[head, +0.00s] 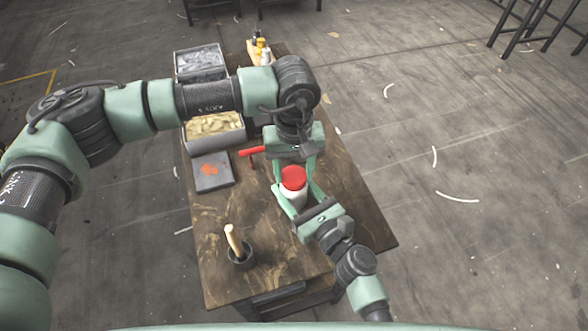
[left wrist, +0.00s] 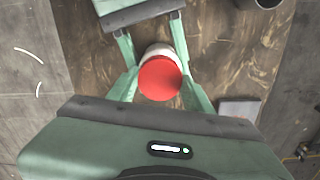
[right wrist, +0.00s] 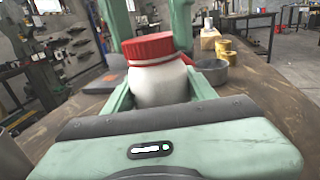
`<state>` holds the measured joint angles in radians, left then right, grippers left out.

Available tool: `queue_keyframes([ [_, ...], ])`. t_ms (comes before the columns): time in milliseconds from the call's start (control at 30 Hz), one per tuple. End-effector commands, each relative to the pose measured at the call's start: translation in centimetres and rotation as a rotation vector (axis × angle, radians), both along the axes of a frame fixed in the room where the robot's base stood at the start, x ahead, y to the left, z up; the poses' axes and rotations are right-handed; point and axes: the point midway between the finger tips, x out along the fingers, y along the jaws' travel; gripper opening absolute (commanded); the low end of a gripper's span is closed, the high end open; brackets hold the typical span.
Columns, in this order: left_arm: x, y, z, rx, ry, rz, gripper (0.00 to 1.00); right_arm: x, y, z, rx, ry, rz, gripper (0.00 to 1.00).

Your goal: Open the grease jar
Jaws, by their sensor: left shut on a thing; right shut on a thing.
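The grease jar is white with a red ridged lid (head: 293,177) and stands upright on the wooden workbench (head: 225,215). The lid shows as a red disc in the left wrist view (left wrist: 160,78) and sits on the jar's neck in the right wrist view (right wrist: 148,47). My left gripper (head: 293,180) comes from above and is shut on the lid, one finger on each side. My right gripper (right wrist: 160,88) comes from the near right, low down, and is shut on the white jar body (right wrist: 160,84).
A dark cup (head: 241,260) with a wooden handle stands near the front. The bench's right side is clear.

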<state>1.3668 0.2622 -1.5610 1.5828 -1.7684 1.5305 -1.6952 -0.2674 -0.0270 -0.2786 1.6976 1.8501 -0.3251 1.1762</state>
Motion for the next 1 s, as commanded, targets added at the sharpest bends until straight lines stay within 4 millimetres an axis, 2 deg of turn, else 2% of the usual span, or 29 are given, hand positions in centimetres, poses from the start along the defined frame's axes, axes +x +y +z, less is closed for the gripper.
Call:
queue_keyframes([
  [100, 0.06, 0.1, 0.03, 0.002, -0.001, 0.292, 0.01, 0.0, -0.09, -0.09, 0.0, 0.002, -0.002, 0.0],
  [1000, 0.01, -0.05, 0.14, 0.004, -0.003, 2.535, 0.01, 0.02, -0.13, -0.12, -0.001, 0.003, -0.003, 0.0],
])
